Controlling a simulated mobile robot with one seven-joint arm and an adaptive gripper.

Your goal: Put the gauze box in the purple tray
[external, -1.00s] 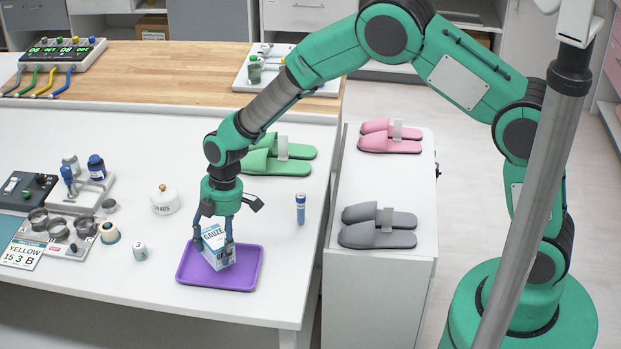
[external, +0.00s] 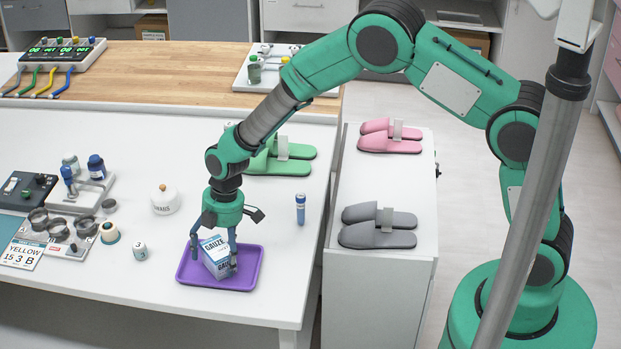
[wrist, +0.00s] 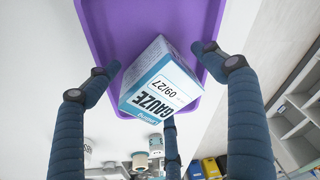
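The gauze box (external: 215,257), white and blue with "GAUZE" lettering, is in the purple tray (external: 248,283), looking slightly tilted in the external view. In the wrist view the box (wrist: 160,85) shows its printed top, with the purple tray (wrist: 105,28) beneath it. My gripper (external: 214,255) is low over the tray, its fingers spread around the box. In the wrist view my gripper (wrist: 158,80) is open, with a clear gap between the box and the right finger. The left finger is close to a box corner; contact there is unclear.
A blue-capped tube (external: 300,210) stands right of the tray. Green slippers (external: 285,168) lie behind my gripper. Bare white tabletop surrounds the tray.

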